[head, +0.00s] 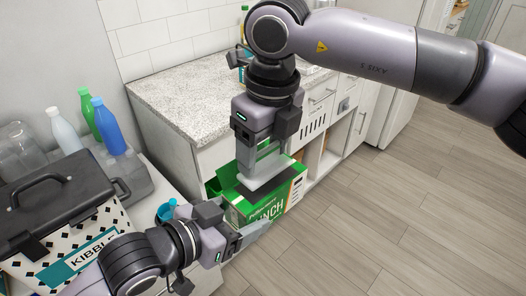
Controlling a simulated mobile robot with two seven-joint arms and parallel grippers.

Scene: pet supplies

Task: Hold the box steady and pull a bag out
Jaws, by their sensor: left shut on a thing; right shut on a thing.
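A green and white box (283,205) with large lettering, partly covered, stands below my two grippers with its green flaps open at the top. My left gripper (250,236) is at the lower front of the box and is shut on it. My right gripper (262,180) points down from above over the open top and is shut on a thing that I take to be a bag. The gripper hides most of that bag and much of the inside of the box, so I cannot tell how far out it is.
A black-lidded kibble container (62,205) stands at the left, with blue (108,128), green and white bottles and a clear jug behind it. A speckled counter (185,100) with white cabinets runs behind the box. The wooden floor at right is clear.

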